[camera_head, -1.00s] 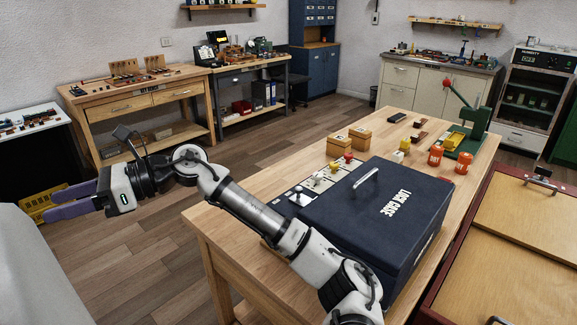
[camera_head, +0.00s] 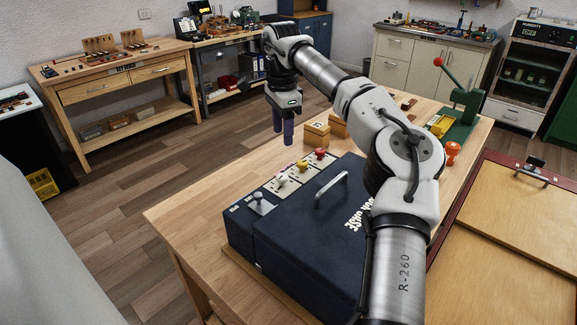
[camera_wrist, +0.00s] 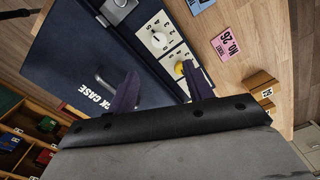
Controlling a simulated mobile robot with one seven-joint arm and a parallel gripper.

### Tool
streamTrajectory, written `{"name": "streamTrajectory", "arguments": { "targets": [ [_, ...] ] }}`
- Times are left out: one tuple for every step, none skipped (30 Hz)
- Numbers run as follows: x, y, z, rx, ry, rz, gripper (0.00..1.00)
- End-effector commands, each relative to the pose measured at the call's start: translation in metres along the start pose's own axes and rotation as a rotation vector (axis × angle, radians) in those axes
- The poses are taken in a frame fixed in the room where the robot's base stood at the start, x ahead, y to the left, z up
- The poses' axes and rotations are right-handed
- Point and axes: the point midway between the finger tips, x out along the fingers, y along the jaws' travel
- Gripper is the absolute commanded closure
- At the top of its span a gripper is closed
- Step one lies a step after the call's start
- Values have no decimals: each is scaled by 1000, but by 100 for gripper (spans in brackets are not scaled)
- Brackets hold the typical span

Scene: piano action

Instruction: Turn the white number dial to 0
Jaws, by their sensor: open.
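The white number dial (camera_head: 281,180) sits on a pale plate on the strip of controls along the lock case's left side. It also shows in the wrist view (camera_wrist: 157,40), at the upper middle, round with a central knob; its numbers are too small to read. My gripper (camera_head: 283,139) points down above the far end of the control strip, with both purple fingers apart and empty. In the wrist view the fingers (camera_wrist: 160,72) reach in from below, and the dial lies beyond their tips. Nothing touches the dial.
The dark blue lock case (camera_head: 300,250) stands on the wooden table (camera_head: 190,215). A grey switch (camera_head: 260,201) is in front of the dial; a yellow knob (camera_head: 302,165) and red knob (camera_head: 320,153) are behind it. Wooden boxes (camera_head: 317,136) stand close behind my gripper.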

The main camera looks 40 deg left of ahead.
Motion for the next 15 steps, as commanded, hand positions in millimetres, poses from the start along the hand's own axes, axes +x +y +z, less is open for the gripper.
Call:
{"name": "streamTrajectory", "arguments": {
  "targets": [
    [7,0,0,-1,-1,4,49],
    [11,0,0,0,-1,4,49],
    [18,1,0,-1,-1,3,49],
    [24,1,0,0,-2,4,49],
    [29,1,0,-1,-2,5,49],
    [37,1,0,-1,-3,4,49],
    [44,1,1,-1,-4,4,49],
    [51,1,1,-1,-5,4,49],
    [59,1,1,0,-4,3,49],
    [66,1,1,-1,-4,4,49],
    [72,1,1,-1,-4,3,49],
    [80,1,1,-1,-6,4,49],
    [86,1,1,-1,-5,3,49],
    [91,0,1,-1,-4,2,49],
    [99,0,1,0,-5,3,49]
  ]
}}
